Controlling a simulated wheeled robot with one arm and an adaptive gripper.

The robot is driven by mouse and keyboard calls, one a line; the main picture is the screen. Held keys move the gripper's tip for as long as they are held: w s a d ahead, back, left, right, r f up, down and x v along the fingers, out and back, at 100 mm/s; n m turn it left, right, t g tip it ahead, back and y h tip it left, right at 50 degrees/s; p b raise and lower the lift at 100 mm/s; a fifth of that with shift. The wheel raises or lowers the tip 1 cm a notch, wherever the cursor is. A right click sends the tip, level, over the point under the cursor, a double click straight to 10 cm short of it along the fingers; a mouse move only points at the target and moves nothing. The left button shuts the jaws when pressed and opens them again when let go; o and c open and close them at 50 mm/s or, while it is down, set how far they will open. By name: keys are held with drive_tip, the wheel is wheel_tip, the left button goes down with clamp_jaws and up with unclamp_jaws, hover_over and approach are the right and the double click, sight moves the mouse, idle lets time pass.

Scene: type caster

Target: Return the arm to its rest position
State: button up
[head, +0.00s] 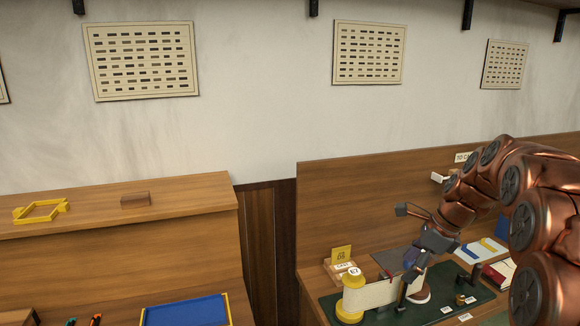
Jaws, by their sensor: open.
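My copper-coloured arm (535,205) reaches in from the right side of the head view. It bends down to my dark gripper (405,243), which is in front of the right-hand workbench's back panel (370,205). The gripper's fingers are spread apart, one up to the left and one pointing down, with nothing seen between them. The lower finger overlaps the equipment on the bench in the picture. I cannot tell how far it is above it.
Below the gripper, a dark green mat (385,318) holds a yellow-ended spool (350,300) with a pale band and small parts. A red book (499,272) and papers lie to the right. A wooden cabinet (120,260) stands left, with a yellow frame (41,211) on top.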

drive_tip(key=s+a+f+n+g+h, duration=0.1)
drive_tip(key=s+a+f+n, duration=0.1)
drive_tip(key=s+n, duration=0.5)
drive_tip(key=s+a+f+n+g+h+b, duration=0.1)
drive_tip(key=s+a+f+n, duration=0.2)
drive_tip(key=s+n, duration=0.5)
drive_tip(key=s+a+f+n+g+h, duration=0.1)
drive_tip(key=s+a+n, duration=0.4)
drive_tip(key=s, duration=1.6)
drive_tip(key=shift+s+f+n+g+h, duration=0.4)
drive_tip(key=shift+f+n, duration=0.4)
drive_tip(key=shift+n, duration=0.4)
drive_tip(key=shift+w+d, duration=0.1)
